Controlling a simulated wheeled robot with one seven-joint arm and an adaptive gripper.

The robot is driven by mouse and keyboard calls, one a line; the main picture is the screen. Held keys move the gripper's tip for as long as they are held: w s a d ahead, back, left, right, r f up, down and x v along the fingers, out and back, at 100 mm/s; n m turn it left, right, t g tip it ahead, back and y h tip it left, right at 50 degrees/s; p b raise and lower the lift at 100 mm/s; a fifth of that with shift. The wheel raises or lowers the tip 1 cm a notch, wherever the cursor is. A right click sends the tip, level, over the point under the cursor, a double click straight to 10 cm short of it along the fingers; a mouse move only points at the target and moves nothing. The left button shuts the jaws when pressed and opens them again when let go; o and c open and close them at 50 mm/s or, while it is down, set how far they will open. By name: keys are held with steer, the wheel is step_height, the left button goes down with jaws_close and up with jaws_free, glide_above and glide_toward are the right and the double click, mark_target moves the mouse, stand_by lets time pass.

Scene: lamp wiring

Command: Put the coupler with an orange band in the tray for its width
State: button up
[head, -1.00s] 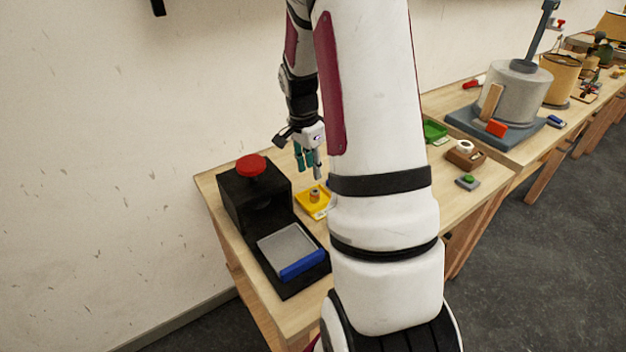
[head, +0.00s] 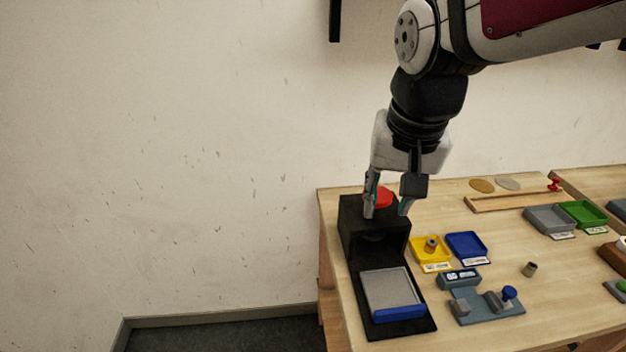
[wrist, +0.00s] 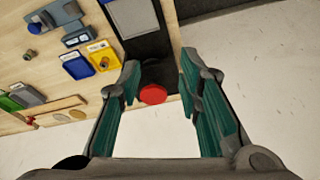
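One small brown coupler (head: 431,244) stands in the yellow tray (head: 419,262). A second small coupler (head: 530,269) stands on the bare table, right of the trays. Band colours are too small to tell for sure. A blue tray (head: 466,245) is beside the yellow one; a grey tray (head: 549,219) and green tray (head: 583,214) are further right. My gripper (head: 386,211) is open and empty, pointing down over the black device's red button (head: 384,197). In the wrist view the red button (wrist: 153,94) shows between the spread fingers; contact cannot be told.
The black device (head: 362,222) has a grey plate (head: 388,288) with a blue front edge. A small display box (head: 460,279) and a fixture with a blue knob (head: 509,293) stand beside it. A wooden rail (head: 510,201) lies at the back. The wall is close behind.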

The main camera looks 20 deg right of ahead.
steer(key=s+a+n+t+y, duration=0.1)
steer(key=s+a+n, duration=0.5)
steer(key=s, duration=0.2)
steer(key=shift+s+r, duration=0.2)
steer(key=shift+r, duration=0.05)
steer(key=shift+r+p, duration=0.55)
steer(key=shift+r, duration=0.2)
